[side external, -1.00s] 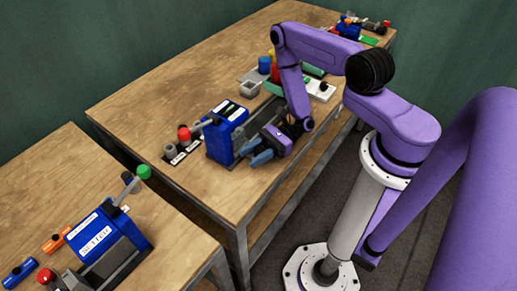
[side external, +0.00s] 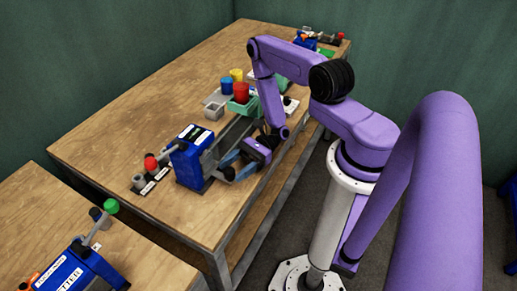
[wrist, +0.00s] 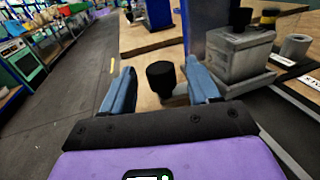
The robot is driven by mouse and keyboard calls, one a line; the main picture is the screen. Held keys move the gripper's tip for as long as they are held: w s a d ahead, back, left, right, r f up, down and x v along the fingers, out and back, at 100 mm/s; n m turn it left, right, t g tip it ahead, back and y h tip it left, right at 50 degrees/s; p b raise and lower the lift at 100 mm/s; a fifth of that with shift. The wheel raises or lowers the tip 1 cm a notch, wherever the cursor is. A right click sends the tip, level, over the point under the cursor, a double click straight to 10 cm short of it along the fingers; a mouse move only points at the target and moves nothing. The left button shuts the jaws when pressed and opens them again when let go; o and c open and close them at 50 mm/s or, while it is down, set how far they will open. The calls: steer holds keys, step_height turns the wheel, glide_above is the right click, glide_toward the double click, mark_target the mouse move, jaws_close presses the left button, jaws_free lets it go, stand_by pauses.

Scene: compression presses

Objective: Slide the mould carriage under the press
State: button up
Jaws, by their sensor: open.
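The blue press (side external: 192,158) stands near the front left part of the large table, with a red-knobbed lever (side external: 150,163) on its left. A dark grey track (side external: 238,132) extends behind it. My gripper (side external: 229,165) is low, just right of the press. In the wrist view my gripper (wrist: 162,88) is open, with a black knob (wrist: 160,76) between its blue fingers and gaps on both sides. A grey block (wrist: 235,52), likely the mould carriage, is right of the fingers and bears another black knob (wrist: 240,18). Its position under the press is unclear.
Blue, yellow and red cups (side external: 241,90), a green tray (side external: 244,108) and a grey box (side external: 214,108) are beyond the track. A second blue press (side external: 75,270) with a green-knobbed lever is on the nearer table. The large table's left side is clear.

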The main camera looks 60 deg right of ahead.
steer(key=v, duration=1.2)
steer(key=shift+s+d, duration=0.15)
steer(key=shift+d, duration=0.15)
steer(key=s+a+r+n+g+h, duration=0.1)
steer(key=s+a+r+n+h, duration=0.3)
steer(key=r+n, duration=0.4)
steer(key=s+a+r+n+g+h, duration=0.2)
steer(key=s+a+r+n+h, duration=0.2)
steer(key=n, duration=1)
steer(key=s+a+r+n+g+h, duration=0.1)
steer(key=s+a+r+n+h, duration=0.2)
steer(key=r+n+h, duration=0.6)
step_height(320, 180, up, 3)
steer(key=a+n, duration=0.1)
steer(key=n, duration=0.1)
steer(key=shift+s+a+f+n, duration=0.2)
steer(key=shift+s+a+n, duration=0.1)
steer(key=shift+s+a, duration=0.1)
